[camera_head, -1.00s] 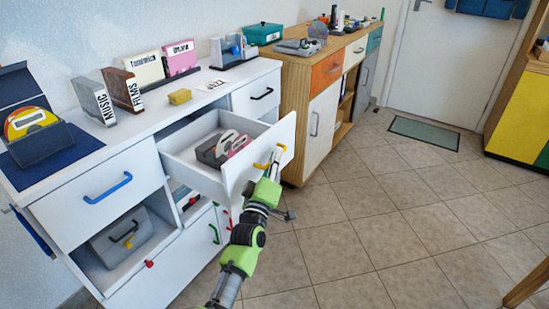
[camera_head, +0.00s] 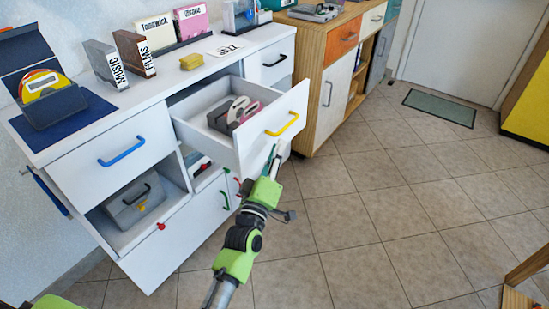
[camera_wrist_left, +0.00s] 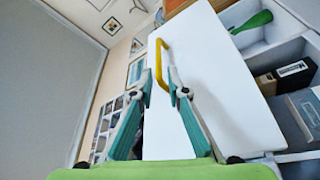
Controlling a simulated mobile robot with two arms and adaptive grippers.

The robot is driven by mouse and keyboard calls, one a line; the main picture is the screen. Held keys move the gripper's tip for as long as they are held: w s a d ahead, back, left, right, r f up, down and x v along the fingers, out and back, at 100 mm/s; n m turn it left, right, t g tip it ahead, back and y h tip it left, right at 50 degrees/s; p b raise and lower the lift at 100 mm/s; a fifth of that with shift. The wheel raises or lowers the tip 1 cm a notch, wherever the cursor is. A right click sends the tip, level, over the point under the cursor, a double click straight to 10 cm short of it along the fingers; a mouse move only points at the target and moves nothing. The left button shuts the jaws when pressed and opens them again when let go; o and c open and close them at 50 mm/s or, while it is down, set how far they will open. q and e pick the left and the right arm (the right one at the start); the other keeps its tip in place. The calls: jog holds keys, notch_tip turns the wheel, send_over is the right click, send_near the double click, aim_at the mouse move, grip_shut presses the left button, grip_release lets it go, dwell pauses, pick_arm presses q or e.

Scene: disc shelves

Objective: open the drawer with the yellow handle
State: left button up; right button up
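The yellow handle (camera_head: 282,125) is on the white front of a drawer (camera_head: 255,143) that stands pulled out of the white cabinet. Grey and pink items (camera_head: 236,112) lie inside the drawer. My left gripper (camera_head: 274,158) is just below the handle, in front of the drawer front. In the left wrist view, the left gripper (camera_wrist_left: 166,88) has its fingers apart. The yellow handle (camera_wrist_left: 161,62) shows at and beyond the fingertips there, and the fingers are not closed on it. The right gripper is not in view.
The white cabinet (camera_head: 105,125) has a blue-handled drawer (camera_head: 120,152), green and red handles below, and an open compartment with a grey case (camera_head: 138,203). A wooden cabinet (camera_head: 315,75) stands beyond.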

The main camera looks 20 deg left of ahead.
pick_arm(q)
jog(key=v, duration=0.2)
jog(key=shift+s, duration=0.35)
jog(key=shift+f, duration=0.15)
